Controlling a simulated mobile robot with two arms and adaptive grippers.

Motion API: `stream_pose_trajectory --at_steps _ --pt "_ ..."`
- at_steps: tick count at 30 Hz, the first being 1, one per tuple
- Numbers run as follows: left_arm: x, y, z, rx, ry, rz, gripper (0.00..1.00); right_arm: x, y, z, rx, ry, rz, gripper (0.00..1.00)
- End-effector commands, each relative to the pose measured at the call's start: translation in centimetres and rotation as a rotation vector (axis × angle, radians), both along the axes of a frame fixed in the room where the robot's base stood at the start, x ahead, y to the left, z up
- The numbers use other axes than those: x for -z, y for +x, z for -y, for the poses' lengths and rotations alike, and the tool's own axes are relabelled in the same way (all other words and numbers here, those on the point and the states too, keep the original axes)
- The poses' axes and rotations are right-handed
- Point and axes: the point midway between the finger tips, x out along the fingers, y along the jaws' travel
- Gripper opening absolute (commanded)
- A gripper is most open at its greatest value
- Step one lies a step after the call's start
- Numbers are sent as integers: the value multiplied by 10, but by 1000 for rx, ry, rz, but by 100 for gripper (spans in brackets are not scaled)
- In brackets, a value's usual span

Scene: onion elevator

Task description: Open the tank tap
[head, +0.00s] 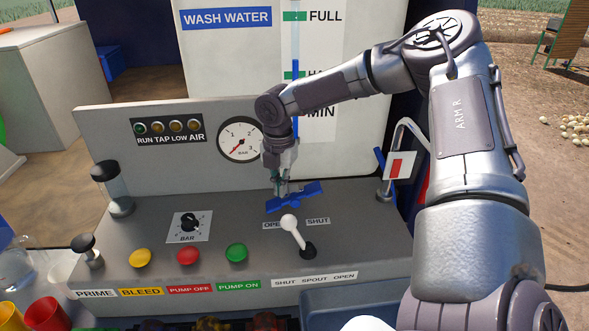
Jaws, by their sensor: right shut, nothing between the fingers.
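The tank tap has a blue bar-shaped handle (308,191) on the grey console, below the white wash water tank (230,60). The handle lies roughly left to right, its right end a little higher in the picture. A label behind the white lever reads OPEN, partly hidden, at left and SHUT at right. My right gripper (283,190) points down at the handle's left-middle part, its fingers shut with nothing between them. The fingertips overlap the handle in the picture; I cannot tell whether they touch it. My left gripper is not in view.
The white-knobbed spout lever (289,222) stands just in front of the tap. A pressure gauge (240,139) and lamp panel (170,130) are on the backboard. Yellow, red and green buttons (237,253) line the console front. A bent metal pipe (400,135) stands at right.

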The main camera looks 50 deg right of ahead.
Motion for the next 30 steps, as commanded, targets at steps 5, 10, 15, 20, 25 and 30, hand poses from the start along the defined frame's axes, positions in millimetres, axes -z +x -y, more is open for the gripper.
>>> stream_pose_trajectory --at_steps 5,10,15,20,25,30 --pt "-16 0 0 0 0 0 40 -19 0 0 1 1 1 0" --pt "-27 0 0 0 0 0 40 -33 0 0 0 0 1 0" --pt "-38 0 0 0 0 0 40 -46 0 0 0 0 1 0" --pt "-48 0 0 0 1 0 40 -58 0 0 0 0 0 0" --pt "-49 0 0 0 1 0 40 -59 0 0 1 0 0 0" --pt "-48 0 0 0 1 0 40 -59 0 0 0 0 0 0"
